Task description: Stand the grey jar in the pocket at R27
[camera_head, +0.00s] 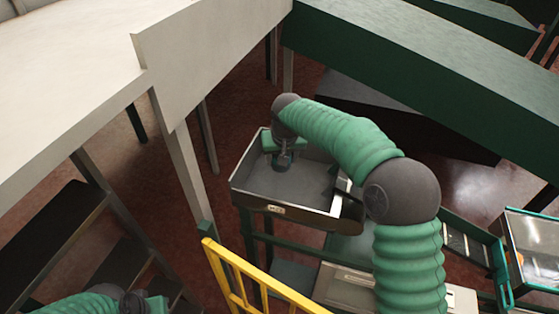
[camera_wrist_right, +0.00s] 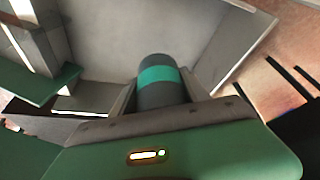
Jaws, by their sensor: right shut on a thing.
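The grey jar (camera_wrist_right: 157,92) is dark with a teal band. In the right wrist view it stands out between the fingers of my right gripper (camera_wrist_right: 158,100), which is shut on it. In the head view my right gripper (camera_head: 283,152) is over the grey open tray (camera_head: 306,214), near its back wall, with the jar (camera_head: 283,163) low inside the walls. I cannot tell whether the jar touches the tray floor. My left gripper (camera_head: 140,302) is partly in view at the bottom left edge; its fingers do not show. No pocket marked R27 is readable.
A small unreadable label (camera_head: 275,209) is on the tray's front wall. A yellow rail (camera_head: 255,278) stands in front. A large pale structure (camera_head: 205,50) rises to the left, and a green beam (camera_head: 420,65) crosses behind. A glass-topped case (camera_head: 533,245) is at the right.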

